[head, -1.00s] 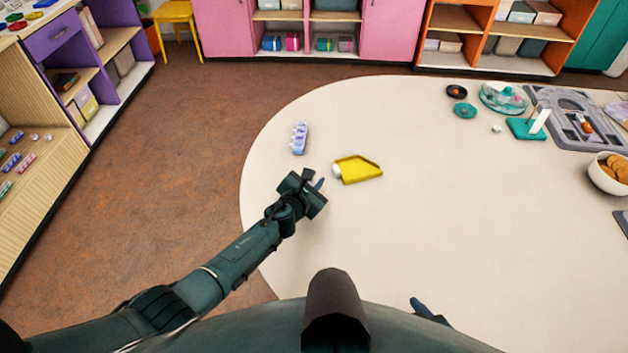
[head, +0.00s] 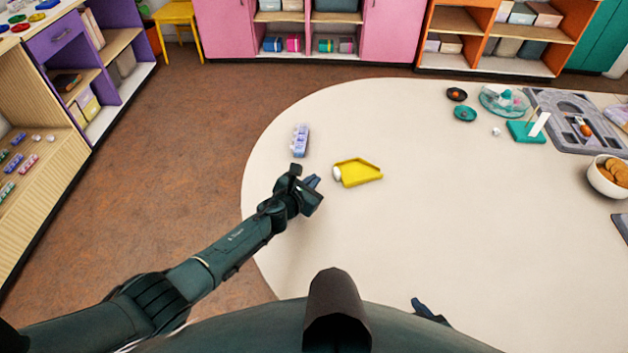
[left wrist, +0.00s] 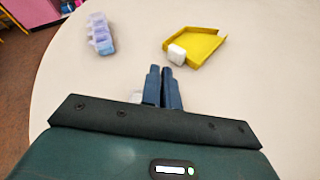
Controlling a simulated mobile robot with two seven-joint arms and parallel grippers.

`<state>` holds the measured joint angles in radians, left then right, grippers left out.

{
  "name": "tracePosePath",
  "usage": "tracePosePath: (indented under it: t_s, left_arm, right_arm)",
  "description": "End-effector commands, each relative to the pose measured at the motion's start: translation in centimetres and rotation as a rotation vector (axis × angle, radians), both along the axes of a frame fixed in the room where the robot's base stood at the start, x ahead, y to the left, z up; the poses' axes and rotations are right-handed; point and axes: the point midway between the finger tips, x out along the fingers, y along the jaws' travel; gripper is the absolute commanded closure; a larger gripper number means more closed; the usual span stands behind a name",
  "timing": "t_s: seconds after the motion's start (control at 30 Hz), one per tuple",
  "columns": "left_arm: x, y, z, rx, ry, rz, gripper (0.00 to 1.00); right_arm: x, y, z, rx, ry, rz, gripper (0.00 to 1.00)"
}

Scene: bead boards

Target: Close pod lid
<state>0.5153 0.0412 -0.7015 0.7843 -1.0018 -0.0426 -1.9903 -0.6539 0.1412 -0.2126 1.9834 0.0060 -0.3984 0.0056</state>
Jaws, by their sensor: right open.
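A pale lavender pod case (head: 300,140) with several compartments in a row lies near the left edge of the round cream table. It also shows at the upper left in the left wrist view (left wrist: 100,35); I cannot make out clearly how its lids stand. My left gripper (head: 314,185) is below and slightly right of the case in the head view, apart from it. In the left wrist view its two blue fingers (left wrist: 164,72) are together with nothing visible between the tips. Of my right gripper (head: 428,311), only a dark fingertip shows at the bottom, behind my body.
A yellow tray (head: 362,170) with a white piece at its left end lies just right of my left gripper. Dishes, a green stand (head: 526,131), a grey board (head: 560,112) and a biscuit bowl (head: 601,186) occupy the right. The table's middle is clear.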

Motion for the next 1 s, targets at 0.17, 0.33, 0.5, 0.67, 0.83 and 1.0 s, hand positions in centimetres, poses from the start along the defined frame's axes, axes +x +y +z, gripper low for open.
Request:
tracePosePath:
  t_s: [0.17, 0.33, 0.5, 0.67, 0.83, 1.0]
  left_arm:
    - [0.3, 0.6, 0.1, -0.115, 0.068, 0.0, 1.0]
    - [0.5, 0.9, 0.1, -0.216, 0.125, 0.0, 1.0]
    - [0.7, 1.2, 0.0, -0.293, 0.17, 0.001, 1.0]
    - [0.7, 1.3, 0.0, -0.336, 0.195, 0.0, 1.0]
    - [0.8, 1.3, 0.0, -0.356, 0.206, 0.0, 1.0]
    - [0.8, 1.3, 0.1, -0.359, 0.208, 0.0, 1.0]
  right_arm:
    - [-0.2, 0.0, -0.1, -0.001, 0.009, -0.002, 0.35]
    - [-0.2, 0.0, -0.3, -0.001, 0.01, -0.003, 0.35]
    - [-0.3, 0.0, -0.5, 0.001, 0.01, -0.004, 0.35]
    - [-0.4, 0.0, -0.5, 0.003, 0.009, -0.005, 0.35]
    - [-0.4, 0.0, -0.4, 0.005, 0.007, -0.005, 0.35]
    - [-0.3, 0.1, -0.2, 0.006, 0.003, -0.004, 0.35]
